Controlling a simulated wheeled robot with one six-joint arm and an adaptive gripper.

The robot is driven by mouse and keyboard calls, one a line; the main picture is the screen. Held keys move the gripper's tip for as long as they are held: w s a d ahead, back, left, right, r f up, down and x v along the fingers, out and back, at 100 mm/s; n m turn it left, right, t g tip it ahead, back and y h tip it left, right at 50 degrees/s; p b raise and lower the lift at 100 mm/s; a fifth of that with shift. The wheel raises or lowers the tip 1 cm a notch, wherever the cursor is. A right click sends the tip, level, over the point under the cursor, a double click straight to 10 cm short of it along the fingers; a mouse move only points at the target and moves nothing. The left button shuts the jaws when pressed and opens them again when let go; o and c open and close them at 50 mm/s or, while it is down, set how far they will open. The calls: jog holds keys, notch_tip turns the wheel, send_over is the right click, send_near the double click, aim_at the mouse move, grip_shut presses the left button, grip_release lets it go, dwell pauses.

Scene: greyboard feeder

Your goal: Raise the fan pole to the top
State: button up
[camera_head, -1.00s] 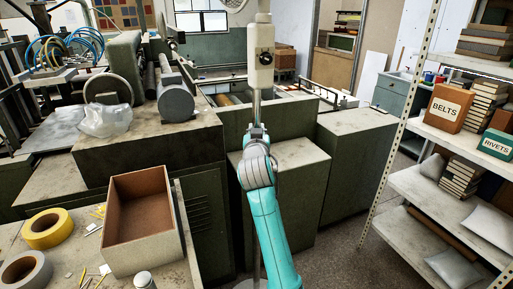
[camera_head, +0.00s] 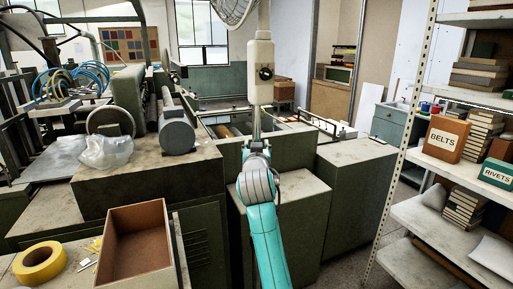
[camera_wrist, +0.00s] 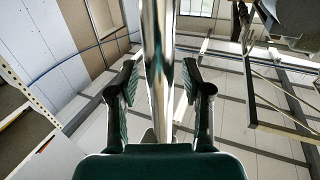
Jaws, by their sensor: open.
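The fan pole is a thin chrome rod (camera_head: 256,124) that runs down from a pale box-shaped collar with a dark knob (camera_head: 265,73). A paler upper tube stands above the collar, and part of the fan's round cage (camera_head: 233,9) shows at the top edge. My gripper (camera_head: 257,143) is at the chrome rod below the collar. In the wrist view the shiny rod (camera_wrist: 158,60) passes between the two dark fingers of my gripper (camera_wrist: 160,85). They are open, with a gap on each side of the rod. The foot of the stand is hidden behind my arm.
Green-grey machine cabinets (camera_head: 357,152) stand behind and beside the pole. An open brown-lined box (camera_head: 138,245) and a yellow tape roll (camera_head: 39,261) are at the lower left. A metal shelf (camera_head: 437,228) with a BELTS box (camera_head: 446,139) stands at the right.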

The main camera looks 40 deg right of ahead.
jog(key=v, duration=1.2)
dwell(0.3)
